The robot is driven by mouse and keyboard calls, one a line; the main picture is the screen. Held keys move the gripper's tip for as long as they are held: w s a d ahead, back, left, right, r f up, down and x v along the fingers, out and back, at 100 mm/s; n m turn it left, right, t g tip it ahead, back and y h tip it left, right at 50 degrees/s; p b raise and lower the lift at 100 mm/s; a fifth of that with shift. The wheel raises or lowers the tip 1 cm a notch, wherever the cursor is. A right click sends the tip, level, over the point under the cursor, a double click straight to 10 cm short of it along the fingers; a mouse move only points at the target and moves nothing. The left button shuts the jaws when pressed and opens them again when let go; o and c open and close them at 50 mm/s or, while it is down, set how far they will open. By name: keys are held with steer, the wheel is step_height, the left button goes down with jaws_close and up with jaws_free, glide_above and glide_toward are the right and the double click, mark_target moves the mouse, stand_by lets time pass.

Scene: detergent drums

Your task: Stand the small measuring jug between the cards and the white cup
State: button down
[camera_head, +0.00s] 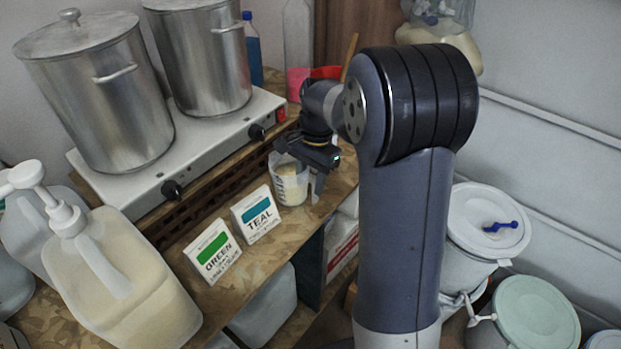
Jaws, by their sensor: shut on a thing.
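The small measuring jug (291,184), clear with printed marks and pale contents, is upright at my gripper (303,172), just right of the cards. My gripper points down and is shut on the jug; one finger shows at the jug's right side. I cannot tell whether the jug's base touches the wooden counter. The cards are a green-striped card reading GREEN (213,251) and a teal-striped card reading TEAL (257,214), standing side by side near the counter's front edge. I cannot make out the white cup; my arm covers part of the counter to the right.
Two steel pots (100,95) stand on a white hotplate (185,150) behind the cards. A large pump jug (125,285) stands at the left front. A blue bottle (252,48) and a pink-filled bottle (298,50) stand behind. Lidded drums (487,225) are at the lower right.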

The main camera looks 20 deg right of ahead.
steer(key=shift+s+f, duration=0.1)
steer(key=shift+f, duration=0.2)
stand_by(0.6)
steer(key=c, duration=0.8)
jaws_free()
steer(key=r, duration=0.3)
steer(key=d+r, duration=0.1)
steer(key=r, duration=0.3)
steer(key=w+r+b, duration=0.1)
steer(key=r, duration=0.2)
steer(key=shift+d+r, duration=0.15)
steer(key=shift+r, duration=0.2)
steer(key=f, duration=0.3)
steer(key=a+f, duration=0.1)
steer(key=f, duration=0.3)
steer(key=s+f+p, duration=0.1)
steer(key=f, duration=0.2)
steer(key=shift+a+f, duration=0.15)
steer(key=shift+f, duration=0.25)
steer(key=shift+r, duration=0.25)
steer(key=shift+w, duration=0.1)
